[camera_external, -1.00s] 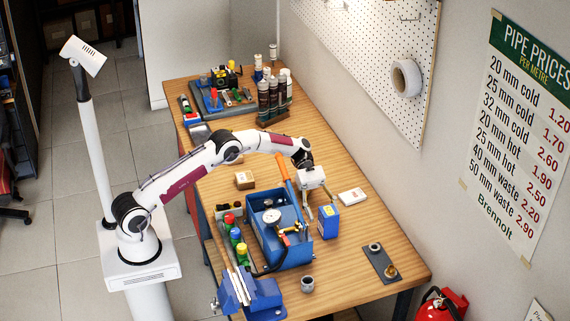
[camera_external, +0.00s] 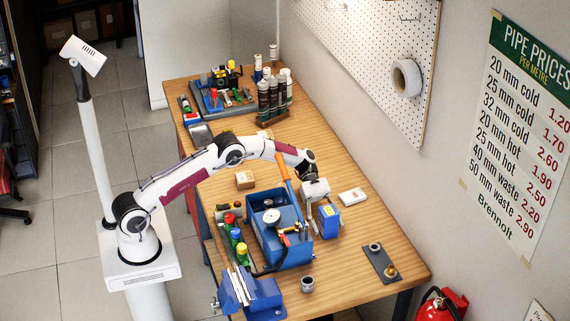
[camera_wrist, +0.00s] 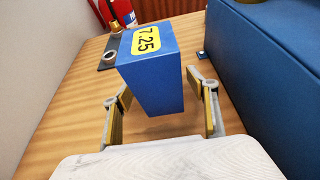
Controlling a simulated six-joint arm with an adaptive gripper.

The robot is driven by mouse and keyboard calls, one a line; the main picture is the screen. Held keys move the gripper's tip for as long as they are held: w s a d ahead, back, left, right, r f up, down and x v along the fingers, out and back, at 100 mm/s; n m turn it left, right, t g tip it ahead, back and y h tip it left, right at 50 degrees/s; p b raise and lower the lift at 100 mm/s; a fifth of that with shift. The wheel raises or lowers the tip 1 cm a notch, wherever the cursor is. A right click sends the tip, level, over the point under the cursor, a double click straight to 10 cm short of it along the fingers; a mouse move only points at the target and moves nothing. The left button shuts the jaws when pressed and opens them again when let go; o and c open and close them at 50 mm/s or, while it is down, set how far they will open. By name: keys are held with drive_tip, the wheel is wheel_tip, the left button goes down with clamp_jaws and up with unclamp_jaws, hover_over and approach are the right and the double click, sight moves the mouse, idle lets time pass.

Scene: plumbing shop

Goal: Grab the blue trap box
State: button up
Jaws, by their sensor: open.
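The blue trap box (camera_external: 329,220) stands upright on the wooden bench, just right of the large blue toolbox. In the wrist view the box (camera_wrist: 155,85) shows its blue sides and a yellow label reading 7.25. My gripper (camera_external: 320,222) is low beside the box. In the wrist view my gripper (camera_wrist: 167,108) is open, with one finger at each side of the near end of the box. A gap shows between the right finger and the box. I cannot tell whether the left finger touches it.
A dark plate (camera_external: 382,264) and a grey cup (camera_external: 307,284) are nearer. Bench between them is clear.

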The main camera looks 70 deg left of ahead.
sight(329, 210)
drive_tip(key=shift+d+f, duration=0.15)
drive_tip(key=shift+d, duration=0.15)
drive_tip(key=c, duration=1.3)
drive_tip(key=shift+c, duration=0.2)
drive_tip(key=shift+r, duration=5.05)
